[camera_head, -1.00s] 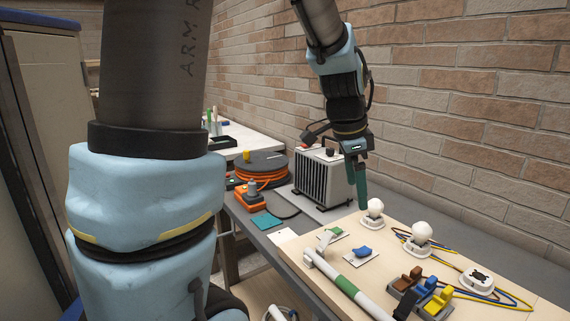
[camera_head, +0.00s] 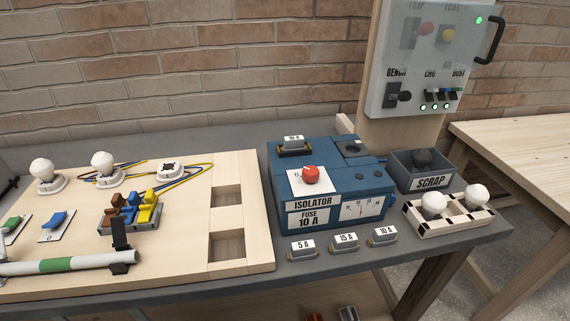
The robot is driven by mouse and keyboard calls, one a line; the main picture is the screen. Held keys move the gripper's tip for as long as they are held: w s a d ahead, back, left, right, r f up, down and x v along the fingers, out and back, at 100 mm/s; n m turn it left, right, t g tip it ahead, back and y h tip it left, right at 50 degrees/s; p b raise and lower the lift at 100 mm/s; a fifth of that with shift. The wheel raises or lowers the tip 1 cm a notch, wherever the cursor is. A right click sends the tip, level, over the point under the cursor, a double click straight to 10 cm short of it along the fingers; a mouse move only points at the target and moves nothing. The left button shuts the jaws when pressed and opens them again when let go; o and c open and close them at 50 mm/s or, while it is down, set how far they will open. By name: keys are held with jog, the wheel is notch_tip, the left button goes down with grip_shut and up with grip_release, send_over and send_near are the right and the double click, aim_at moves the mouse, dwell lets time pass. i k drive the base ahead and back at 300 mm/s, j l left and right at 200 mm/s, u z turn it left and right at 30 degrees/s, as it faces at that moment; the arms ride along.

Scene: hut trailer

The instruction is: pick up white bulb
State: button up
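Two white bulbs stand in round white holders at the back left of the wooden board: a left one (camera_head: 42,170) and a right one (camera_head: 103,163). Two more white bulbs, a nearer one (camera_head: 434,203) and a farther one (camera_head: 476,196), sit in a light wooden rack (camera_head: 452,220) at the right end of the bench. The frames do not show which bulb is meant. My gripper is outside the current view.
A blue isolator box (camera_head: 330,185) stands mid-bench, with several fuses (camera_head: 344,243) in front. A scrap bin (camera_head: 422,172) stands behind the rack, below a control panel (camera_head: 425,60). A white tube (camera_head: 70,264) lies along the board's front. An empty holder (camera_head: 171,172) sits on the board.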

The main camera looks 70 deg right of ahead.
aim_at(433, 202)
jog(key=k+l, duration=0.35)
jog(key=k, duration=0.15)
jog(key=k+l, duration=0.75)
jog(key=k, duration=0.25)
jog(key=k+l+u, duration=0.1)
jog(key=k+l, duration=0.6)
jog(key=k, duration=0.25)
